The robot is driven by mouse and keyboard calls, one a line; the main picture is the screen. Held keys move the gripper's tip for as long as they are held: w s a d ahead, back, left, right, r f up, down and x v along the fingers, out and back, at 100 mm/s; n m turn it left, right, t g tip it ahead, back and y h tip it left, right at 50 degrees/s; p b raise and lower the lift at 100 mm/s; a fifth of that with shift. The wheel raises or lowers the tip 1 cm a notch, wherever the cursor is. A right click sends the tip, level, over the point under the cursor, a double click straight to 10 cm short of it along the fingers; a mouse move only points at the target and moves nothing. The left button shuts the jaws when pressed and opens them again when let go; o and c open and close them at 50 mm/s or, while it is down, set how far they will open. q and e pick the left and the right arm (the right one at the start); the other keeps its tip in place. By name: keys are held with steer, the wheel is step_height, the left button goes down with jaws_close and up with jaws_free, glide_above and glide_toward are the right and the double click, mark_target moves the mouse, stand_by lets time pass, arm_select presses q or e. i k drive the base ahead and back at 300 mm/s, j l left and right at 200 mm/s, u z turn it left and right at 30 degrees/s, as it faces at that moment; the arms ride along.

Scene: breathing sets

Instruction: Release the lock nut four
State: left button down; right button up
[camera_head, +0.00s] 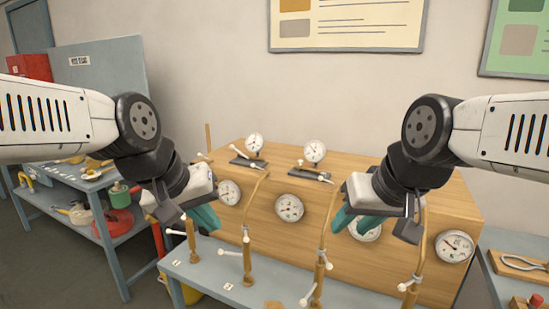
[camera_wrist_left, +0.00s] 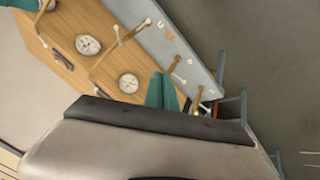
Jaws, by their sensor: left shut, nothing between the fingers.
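Several brass pipes with white-tipped handles stand along the front of a wooden box. The rightmost pipe (camera_head: 413,284), with a white-tipped lock handle (camera_head: 408,285) low on it, appears to be the fourth; its number is not visible. My left gripper (camera_head: 204,218) is shut and empty, beside the leftmost pipe (camera_head: 191,240). Its teal fingers also show in the left wrist view (camera_wrist_left: 161,92). My right gripper (camera_head: 358,226) hangs in front of the box between the third pipe (camera_head: 321,262) and the rightmost pipe, apparently touching neither. Whether its fingers are parted is unclear.
The wooden box (camera_head: 275,240) carries several round gauges and stands on a blue-grey bench (camera_head: 215,284). A side bench (camera_head: 75,190) with pots and fittings is at left. Pliers (camera_head: 524,263) lie on another bench at right. Posters hang on the wall.

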mark_target(401, 287)
steer(key=z, duration=1.35)
